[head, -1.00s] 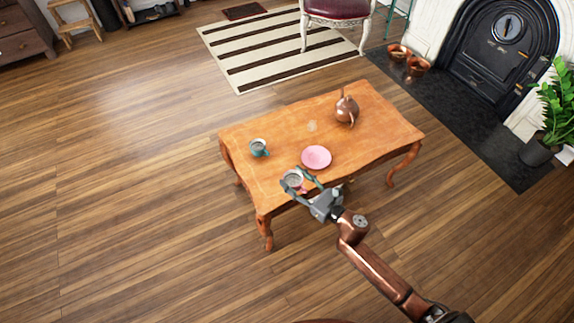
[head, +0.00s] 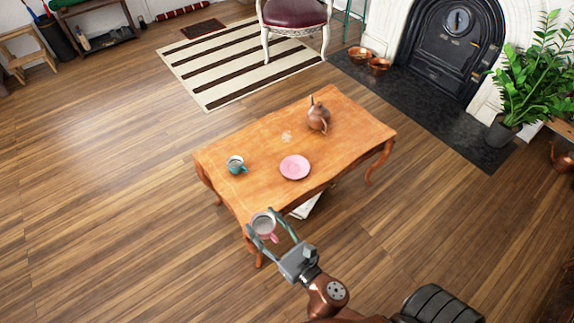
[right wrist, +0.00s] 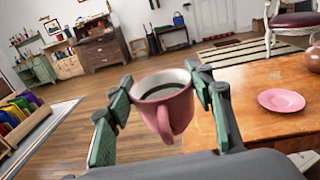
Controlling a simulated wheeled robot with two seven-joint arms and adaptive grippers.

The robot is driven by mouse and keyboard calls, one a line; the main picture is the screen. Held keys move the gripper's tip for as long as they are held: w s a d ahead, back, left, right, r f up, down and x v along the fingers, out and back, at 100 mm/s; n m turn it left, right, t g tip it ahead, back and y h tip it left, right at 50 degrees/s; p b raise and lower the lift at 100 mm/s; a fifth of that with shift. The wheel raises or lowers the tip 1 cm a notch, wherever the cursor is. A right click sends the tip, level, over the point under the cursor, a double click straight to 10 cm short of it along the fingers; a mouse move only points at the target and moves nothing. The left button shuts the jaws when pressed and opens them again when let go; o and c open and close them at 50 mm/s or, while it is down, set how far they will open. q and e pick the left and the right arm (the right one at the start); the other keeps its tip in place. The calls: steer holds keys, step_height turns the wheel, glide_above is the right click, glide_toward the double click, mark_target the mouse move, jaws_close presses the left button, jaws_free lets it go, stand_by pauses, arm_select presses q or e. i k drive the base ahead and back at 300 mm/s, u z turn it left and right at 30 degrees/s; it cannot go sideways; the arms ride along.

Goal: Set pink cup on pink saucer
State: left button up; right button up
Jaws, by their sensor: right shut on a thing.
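The pink cup (right wrist: 163,97) is upright between the fingers of my right gripper (right wrist: 165,100), which is shut on it. In the head view the cup (head: 264,226) is in my right gripper (head: 266,232) at the table's near left corner, apart from the saucer. Dark liquid or a dark inside shows in the cup. The pink saucer (head: 295,167) lies empty on the wooden table (head: 255,150), near its front edge. It also shows in the right wrist view (right wrist: 281,100), to the right of the cup. My left gripper is not in view.
A teal cup (head: 236,165) stands left of the saucer on the table. A copper-brown pot (head: 318,118) stands behind the saucer to the right. A white item (head: 306,205) shows beneath the table's front edge.

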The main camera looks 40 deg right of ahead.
mark_target(297, 170)
steer(key=i, duration=0.35)
steer(key=z, duration=0.8)
